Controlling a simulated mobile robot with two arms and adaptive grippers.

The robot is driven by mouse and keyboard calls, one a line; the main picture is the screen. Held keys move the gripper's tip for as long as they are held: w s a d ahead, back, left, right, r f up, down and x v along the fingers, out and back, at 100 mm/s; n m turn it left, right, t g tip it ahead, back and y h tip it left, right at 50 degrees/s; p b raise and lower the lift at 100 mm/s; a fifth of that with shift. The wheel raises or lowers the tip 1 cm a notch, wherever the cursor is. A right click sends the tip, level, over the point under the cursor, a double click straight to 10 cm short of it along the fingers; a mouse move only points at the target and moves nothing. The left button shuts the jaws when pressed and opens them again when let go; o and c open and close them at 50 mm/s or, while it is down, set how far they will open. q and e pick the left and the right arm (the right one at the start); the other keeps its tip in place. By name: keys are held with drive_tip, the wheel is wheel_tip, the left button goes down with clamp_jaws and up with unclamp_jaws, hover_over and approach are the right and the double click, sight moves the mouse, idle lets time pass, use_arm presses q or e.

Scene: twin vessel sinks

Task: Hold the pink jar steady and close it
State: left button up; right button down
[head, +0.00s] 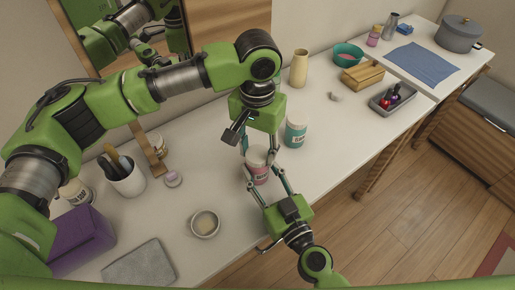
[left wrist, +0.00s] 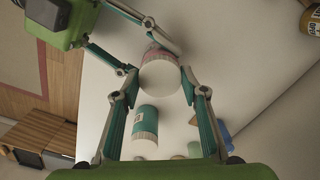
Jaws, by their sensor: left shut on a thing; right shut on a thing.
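The pink jar (head: 259,174) stands upright on the white counter, with a pale lid (head: 257,156) at its top. My left gripper (head: 257,151) comes down from above and is shut on the lid. In the left wrist view the lid (left wrist: 160,76) is a pale disc between my left fingertips, with a strip of the pink jar (left wrist: 156,48) behind it. My right gripper (head: 264,178) reaches in from the front and is shut on the jar's body. Fingers hide part of the jar, and I cannot tell how tightly the lid sits.
A teal jar (head: 296,133) stands close behind, to the right. A small cup (head: 205,223), a grey slab (head: 139,264) and a purple box (head: 82,240) lie to the left. A tray with bottles (head: 393,98) is at the right. The counter's front edge is near my right arm.

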use_arm(q)
drive_tip(key=m, duration=0.5)
drive_tip(key=shift+m, duration=0.4)
drive_tip(key=m, duration=1)
drive_tip(key=shift+m, duration=0.4)
drive_tip(key=m, duration=0.3)
drive_tip(key=shift+m, duration=0.3)
drive_tip(key=o, duration=1.3)
wheel_tip(320, 180, up, 12)
